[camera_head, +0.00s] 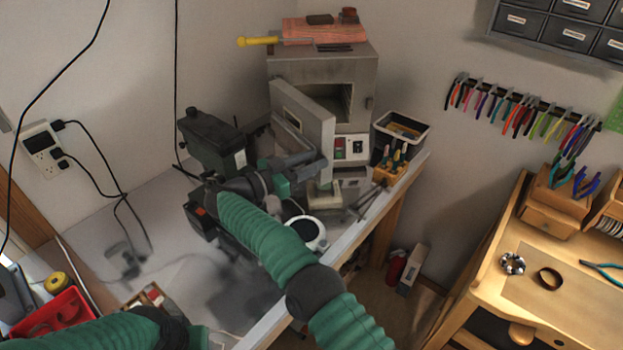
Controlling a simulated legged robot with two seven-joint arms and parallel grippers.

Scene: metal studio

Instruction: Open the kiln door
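The kiln (366,90) is a grey metal box at the back of the grey workbench. Its door (318,122) stands ajar, swung out toward me and to the left, and part of the dark chamber (335,104) shows behind it. My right arm reaches up from the bottom, and my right gripper (305,168) is at the lower part of the door. I cannot tell whether its fingers touch the door or how far they are apart. My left arm shows at the bottom left edge; its fingers are not visible.
A wood block, a brick and a yellow-handled tool (258,41) lie on the kiln. A dark machine (212,140) stands left of it. A dark bin (402,130) and a wooden tool holder (390,170) stand right. A red tray (55,312) is lower left.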

